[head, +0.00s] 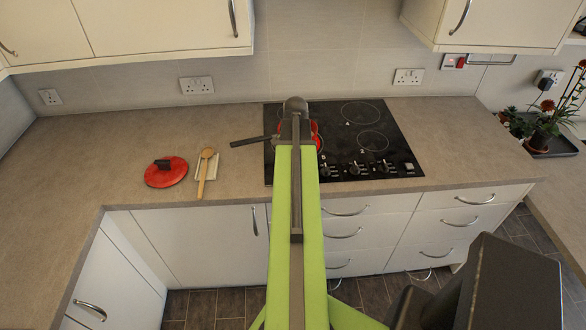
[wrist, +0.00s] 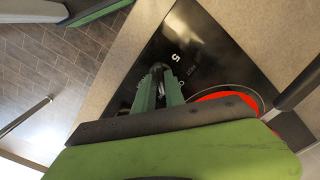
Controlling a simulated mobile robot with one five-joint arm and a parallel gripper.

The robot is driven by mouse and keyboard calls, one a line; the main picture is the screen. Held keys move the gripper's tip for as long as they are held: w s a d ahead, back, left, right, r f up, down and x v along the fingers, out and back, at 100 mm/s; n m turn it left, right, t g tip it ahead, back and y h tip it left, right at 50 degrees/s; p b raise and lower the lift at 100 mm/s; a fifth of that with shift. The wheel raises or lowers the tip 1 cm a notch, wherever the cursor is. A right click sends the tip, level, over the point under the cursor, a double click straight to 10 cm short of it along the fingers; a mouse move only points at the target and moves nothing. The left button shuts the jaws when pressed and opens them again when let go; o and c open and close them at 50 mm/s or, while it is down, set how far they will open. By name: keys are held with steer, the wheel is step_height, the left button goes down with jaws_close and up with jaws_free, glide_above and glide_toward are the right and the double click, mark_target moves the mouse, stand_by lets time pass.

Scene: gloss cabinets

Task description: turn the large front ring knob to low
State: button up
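The black hob (head: 400,150) is set in the worktop, with a row of dark knobs along its front edge. One knob (head: 325,170) is just right of my arm, and others (head: 355,169) (head: 382,166) are further right. I cannot tell from the frames which one is the large front ring's, and their settings are too small to read. My gripper (wrist: 160,72) shows two green fingers apart over the hob, beside a printed mark. A small dark knob-like shape is at the fingertips; whether they touch it is unclear. In the head view my arm hides the gripper.
A red pan (head: 314,133) sits on the hob, partly behind my arm, its dark handle (head: 250,141) pointing left. It also shows close by in the wrist view (wrist: 222,97). A red lid (head: 160,178) and a wooden spoon (head: 203,175) lie left. Plants (head: 550,122) stand right.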

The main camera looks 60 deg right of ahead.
steer(key=o, duration=0.4)
steer(key=shift+s+d, duration=0.1)
steer(key=shift+c, duration=0.2)
step_height(320, 180, up, 17)
steer(key=p, duration=1.7)
steer(key=shift+r, duration=0.15)
